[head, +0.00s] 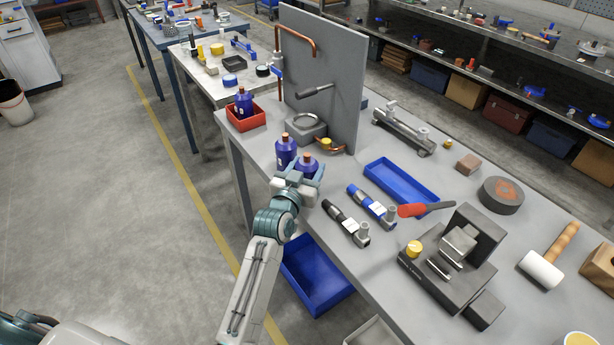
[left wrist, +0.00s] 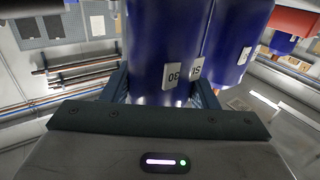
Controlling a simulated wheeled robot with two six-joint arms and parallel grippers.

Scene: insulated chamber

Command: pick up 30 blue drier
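Two dark blue drier bottles with orange-brown caps stand close together at the workbench's left edge in the head view. The nearer drier (head: 307,170) is between the fingers of my left gripper (head: 298,184). In the left wrist view this drier (left wrist: 160,45) carries a white label reading 30, upside down, with a gripper finger on either side. I cannot tell whether both fingers press on it. The other drier (head: 285,150) stands just behind; its label in the left wrist view (left wrist: 228,50) seems to read 15. My right gripper is not in view.
A red tray (head: 235,127) holding another blue bottle (head: 243,103) is farther back. Right of my gripper lie two cylindrical tools (head: 345,222), a blue tray (head: 374,171) and a black vise (head: 450,268). An upright grey panel (head: 340,65) with copper pipes stands behind the driers.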

